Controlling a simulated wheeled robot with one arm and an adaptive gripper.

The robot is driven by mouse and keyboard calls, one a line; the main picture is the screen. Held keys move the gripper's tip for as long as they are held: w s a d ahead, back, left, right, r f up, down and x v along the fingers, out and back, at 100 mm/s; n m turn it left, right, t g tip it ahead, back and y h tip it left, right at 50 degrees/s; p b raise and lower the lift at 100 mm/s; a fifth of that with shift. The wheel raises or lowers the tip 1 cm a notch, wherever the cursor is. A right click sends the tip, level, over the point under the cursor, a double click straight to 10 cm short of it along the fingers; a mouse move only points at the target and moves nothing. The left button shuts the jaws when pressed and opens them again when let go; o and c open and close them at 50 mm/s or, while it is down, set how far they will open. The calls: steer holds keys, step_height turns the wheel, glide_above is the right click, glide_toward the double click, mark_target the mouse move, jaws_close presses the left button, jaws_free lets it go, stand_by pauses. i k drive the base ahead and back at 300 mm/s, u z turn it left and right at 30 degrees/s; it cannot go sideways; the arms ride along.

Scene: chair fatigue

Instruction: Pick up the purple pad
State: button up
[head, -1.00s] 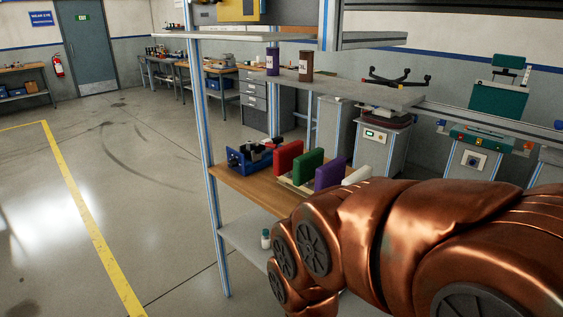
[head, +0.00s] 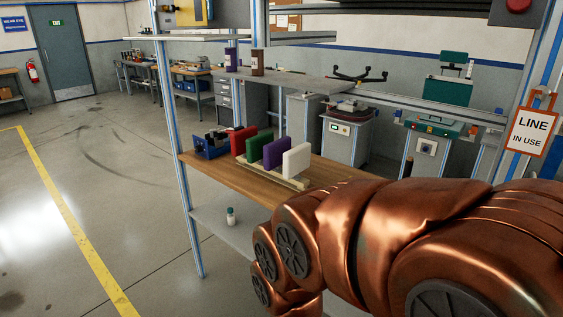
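The purple pad (head: 276,151) stands upright in a light wooden rack (head: 268,175) on the wooden workbench shelf (head: 222,174). It is between a green pad (head: 260,144) on its left and a white pad (head: 297,160) on its right, which hides part of it. A red pad (head: 243,139) stands at the far left of the row. My copper-coloured arm fills the lower right, in front of the bench. No gripper fingers can be made out in the head view.
A blue vise (head: 211,147) sits left of the rack. A grey shelf (head: 290,90) with a purple and a brown container is above and behind the pads. A blue-edged post (head: 178,170) stands at the bench's left. A small bottle (head: 230,216) is on the lower shelf.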

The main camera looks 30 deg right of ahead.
mark_target(273, 151)
steer(key=u, duration=0.55)
steer(key=i, duration=0.95)
steer(key=z, duration=0.05)
